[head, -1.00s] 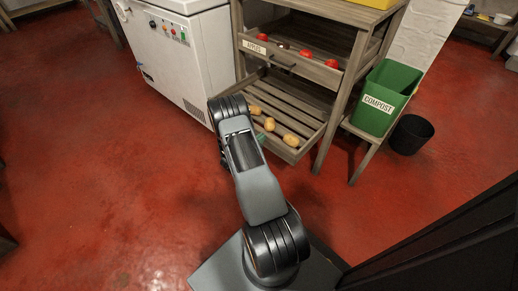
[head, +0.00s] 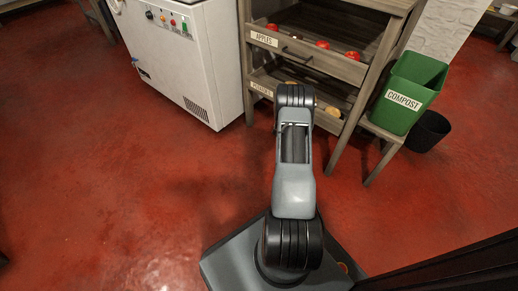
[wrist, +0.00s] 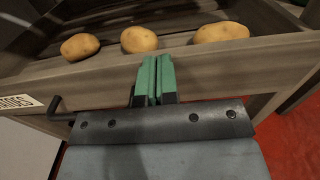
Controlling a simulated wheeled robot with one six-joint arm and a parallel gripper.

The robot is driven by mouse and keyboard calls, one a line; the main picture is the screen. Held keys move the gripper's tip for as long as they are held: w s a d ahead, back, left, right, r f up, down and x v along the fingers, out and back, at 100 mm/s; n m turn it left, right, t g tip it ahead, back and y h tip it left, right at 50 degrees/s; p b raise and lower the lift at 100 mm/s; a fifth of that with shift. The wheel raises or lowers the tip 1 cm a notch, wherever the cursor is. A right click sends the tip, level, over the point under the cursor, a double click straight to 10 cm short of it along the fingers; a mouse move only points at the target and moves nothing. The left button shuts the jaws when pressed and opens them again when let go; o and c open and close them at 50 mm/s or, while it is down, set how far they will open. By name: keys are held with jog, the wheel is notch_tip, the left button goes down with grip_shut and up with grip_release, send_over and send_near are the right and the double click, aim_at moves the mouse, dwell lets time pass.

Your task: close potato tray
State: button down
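The potato tray (head: 263,91) is the lower wooden tray of the shelf unit, with a potatoes label. Its front looks about level with the shelf posts; my arm hides part of it, so I cannot tell if it is fully in. In the wrist view its front board (wrist: 225,69) runs across, with potatoes (wrist: 139,39) behind it and a dark handle (wrist: 60,112) at left. My gripper (wrist: 157,78) has its green fingers together, empty, at the front board right of the handle. Contact is hard to tell. In the head view my arm hides the gripper.
The apple tray (head: 300,53) sits above, holding red apples. A white freezer (head: 185,60) stands at left. A green compost bin (head: 408,95) on a wooden stand and a black bucket (head: 428,132) are at right. Red floor (head: 120,200) is clear at front left.

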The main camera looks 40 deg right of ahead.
jog(key=shift+w+d+r, duration=0.1)
jog(key=shift+d+r, duration=0.05)
jog(key=shift+d, duration=0.3)
jog(key=shift+w+d+r, duration=0.1)
jog(key=shift+d, duration=0.35)
jog(key=shift+s+d, duration=0.1)
jog(key=p+v, duration=0.4)
jog(key=v, duration=1)
jog(key=shift+a+f+p, duration=0.3)
jog(key=shift+a, duration=0.1)
